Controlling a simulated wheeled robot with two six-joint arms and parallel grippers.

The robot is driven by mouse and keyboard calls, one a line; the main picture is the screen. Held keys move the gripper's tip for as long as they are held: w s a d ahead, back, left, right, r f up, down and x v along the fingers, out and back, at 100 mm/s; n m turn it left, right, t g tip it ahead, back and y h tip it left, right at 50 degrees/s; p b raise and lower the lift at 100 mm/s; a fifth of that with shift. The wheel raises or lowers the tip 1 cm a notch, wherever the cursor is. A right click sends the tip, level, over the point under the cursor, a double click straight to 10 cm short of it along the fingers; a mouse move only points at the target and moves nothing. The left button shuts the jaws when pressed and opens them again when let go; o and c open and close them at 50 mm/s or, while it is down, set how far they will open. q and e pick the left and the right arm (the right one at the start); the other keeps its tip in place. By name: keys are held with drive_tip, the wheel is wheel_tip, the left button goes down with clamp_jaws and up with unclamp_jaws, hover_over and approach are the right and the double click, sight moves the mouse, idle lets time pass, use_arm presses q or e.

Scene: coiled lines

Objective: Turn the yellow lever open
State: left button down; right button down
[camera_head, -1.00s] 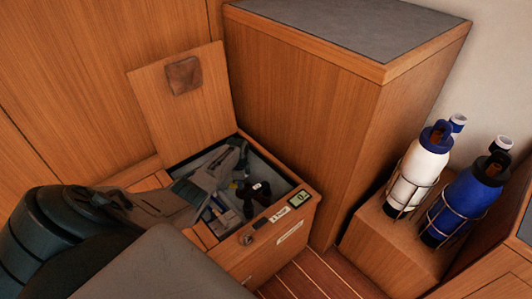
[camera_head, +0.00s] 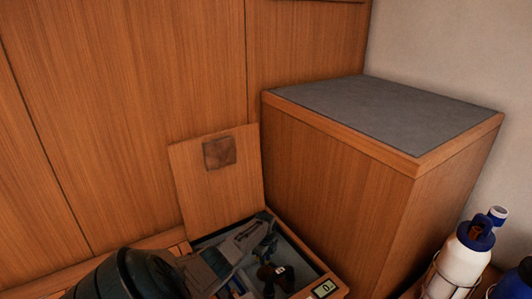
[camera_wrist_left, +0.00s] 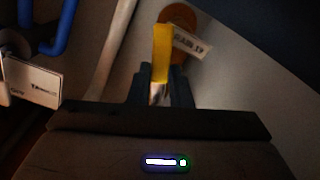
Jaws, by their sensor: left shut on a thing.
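The yellow lever (camera_wrist_left: 162,42) stands upright in the left wrist view, in front of a round orange-brown part. My left gripper (camera_wrist_left: 166,88) is shut on its lower end, where a pale metal piece shows between the fingers. A small white tag (camera_wrist_left: 189,42) with print hangs just right of the lever. My right gripper is not in view.
The locker's lid (camera_head: 218,185) leans open against the panelled wall. A tall grey-topped cabinet (camera_head: 385,120) stands right. The wrist view shows a blue pipe (camera_wrist_left: 66,30) and white label (camera_wrist_left: 35,82).

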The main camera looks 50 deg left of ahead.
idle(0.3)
use_arm(q)
drive_tip(key=c, duration=1.3)
unclamp_jaws()
